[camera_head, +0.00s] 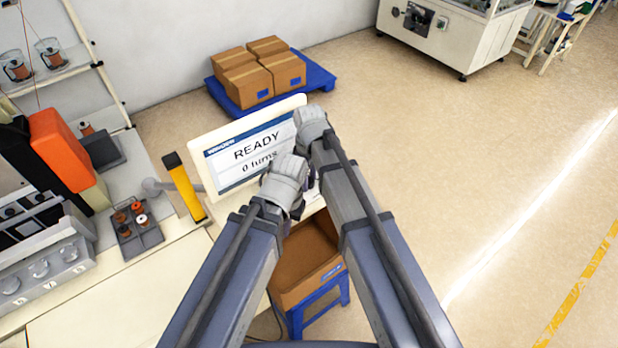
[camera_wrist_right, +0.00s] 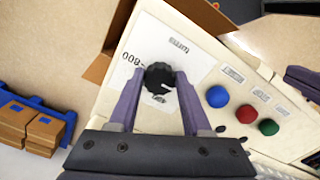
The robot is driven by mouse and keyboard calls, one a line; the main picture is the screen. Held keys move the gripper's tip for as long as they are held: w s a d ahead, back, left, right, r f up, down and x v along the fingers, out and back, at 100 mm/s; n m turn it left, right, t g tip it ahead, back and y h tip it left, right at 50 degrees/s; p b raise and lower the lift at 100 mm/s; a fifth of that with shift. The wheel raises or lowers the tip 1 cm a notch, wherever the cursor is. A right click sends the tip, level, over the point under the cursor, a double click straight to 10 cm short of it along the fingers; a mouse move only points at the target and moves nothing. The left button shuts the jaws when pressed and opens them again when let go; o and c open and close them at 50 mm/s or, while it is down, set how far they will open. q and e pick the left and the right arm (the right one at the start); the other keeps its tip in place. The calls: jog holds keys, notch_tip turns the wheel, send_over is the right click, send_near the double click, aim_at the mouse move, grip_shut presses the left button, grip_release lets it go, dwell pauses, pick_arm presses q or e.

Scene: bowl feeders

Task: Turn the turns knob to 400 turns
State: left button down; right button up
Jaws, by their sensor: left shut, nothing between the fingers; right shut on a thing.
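The turns knob (camera_wrist_right: 158,76) is a round black ribbed knob with a white pointer mark, on a cream panel (camera_wrist_right: 190,45) with a printed dial label. My right gripper (camera_wrist_right: 160,88) has its two purple fingers shut on the knob from both sides. In the head view my right gripper (camera_head: 312,125) is at the right edge of the display, its fingers hidden. The display (camera_head: 250,152) reads "READY" and "0 turns". My left gripper (camera_head: 288,178) is shut and empty, in front of the display's lower right corner; its fingertips are hard to make out.
An open cardboard box (camera_head: 300,270) stands on a blue stool below. A tray with spools (camera_head: 135,230) and a yellow-black post (camera_head: 185,190) are on the bench at left.

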grip_shut()
jog(key=shift+m, duration=0.3)
jog(key=m, duration=0.5)
jog(key=shift+m, duration=0.3)
jog(key=m, duration=0.5)
jog(key=shift+s+a, duration=0.1)
jog(key=shift+a, duration=0.05)
jog(key=shift+m, duration=0.4)
jog(key=o, duration=1.1)
grip_release()
jog(key=shift+c, duration=0.2)
